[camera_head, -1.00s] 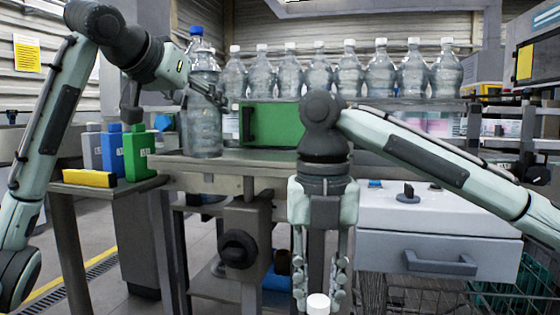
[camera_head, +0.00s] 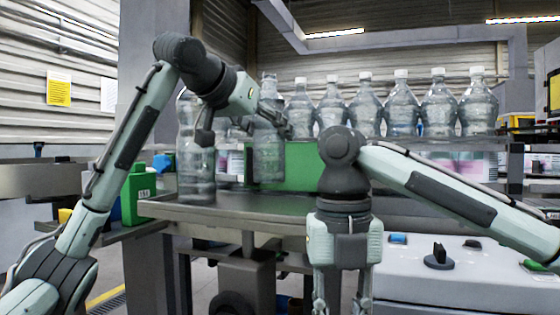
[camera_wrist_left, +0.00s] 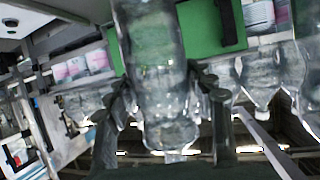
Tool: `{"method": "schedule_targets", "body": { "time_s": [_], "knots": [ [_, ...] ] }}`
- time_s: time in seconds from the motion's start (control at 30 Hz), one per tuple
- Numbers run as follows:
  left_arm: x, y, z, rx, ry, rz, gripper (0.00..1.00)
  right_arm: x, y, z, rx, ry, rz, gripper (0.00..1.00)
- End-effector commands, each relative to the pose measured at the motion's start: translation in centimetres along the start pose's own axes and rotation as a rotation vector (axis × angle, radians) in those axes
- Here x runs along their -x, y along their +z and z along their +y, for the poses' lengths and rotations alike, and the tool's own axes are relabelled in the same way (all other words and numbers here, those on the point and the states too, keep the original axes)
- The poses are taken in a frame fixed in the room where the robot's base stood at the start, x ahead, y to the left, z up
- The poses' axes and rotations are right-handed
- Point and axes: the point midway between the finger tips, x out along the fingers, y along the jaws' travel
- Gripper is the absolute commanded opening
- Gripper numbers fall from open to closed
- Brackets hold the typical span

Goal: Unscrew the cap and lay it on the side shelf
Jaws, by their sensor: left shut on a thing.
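My left gripper (camera_head: 272,125) is shut on a clear bottle (camera_head: 268,155) and holds it upright before the green panel. The bottle's top looks clear, with no coloured cap that I can make out. In the left wrist view the bottle (camera_wrist_left: 155,60) appears upside down between the fingers. My right gripper (camera_head: 341,298) points down at the bottom edge; its fingertips are cut off, so what it holds is hidden. No loose cap shows now. A small side shelf (camera_head: 140,231) at the left is partly behind my left arm.
Another large clear bottle (camera_head: 196,165) stands on the metal table (camera_head: 235,212), its top hidden by my left arm. White-capped bottles (camera_head: 401,105) line the back. A green container (camera_head: 139,192) stands on the side shelf. A white cabinet (camera_head: 460,270) is at lower right.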

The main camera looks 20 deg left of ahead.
Motion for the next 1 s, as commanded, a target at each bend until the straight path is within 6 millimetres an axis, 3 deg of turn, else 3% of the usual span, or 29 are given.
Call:
{"method": "schedule_targets", "body": {
  "time_s": [0.1,0.27,0.5,0.97,1.0],
  "knots": [
    [-2.0,0.1,0.4,0.000,0.001,0.004,0.00,0.3,0.0,0.0,-0.001,0.000,0.000,0.00],
    [-3.2,0.3,0.7,0.001,0.001,0.005,0.00,0.4,0.0,0.0,-0.001,0.000,0.000,0.00],
    [-4.5,3.2,0.6,-0.001,-0.001,0.003,0.00,0.5,0.0,0.0,-0.001,0.000,0.000,0.00],
    [-4.9,4.2,0.7,0.000,0.000,0.006,0.00,0.4,0.0,0.0,-0.001,0.000,0.000,0.00],
    [-5.0,4.4,0.7,0.000,0.000,0.002,0.55,0.4,0.0,0.0,-0.001,0.000,0.000,0.00]
  ]
}}
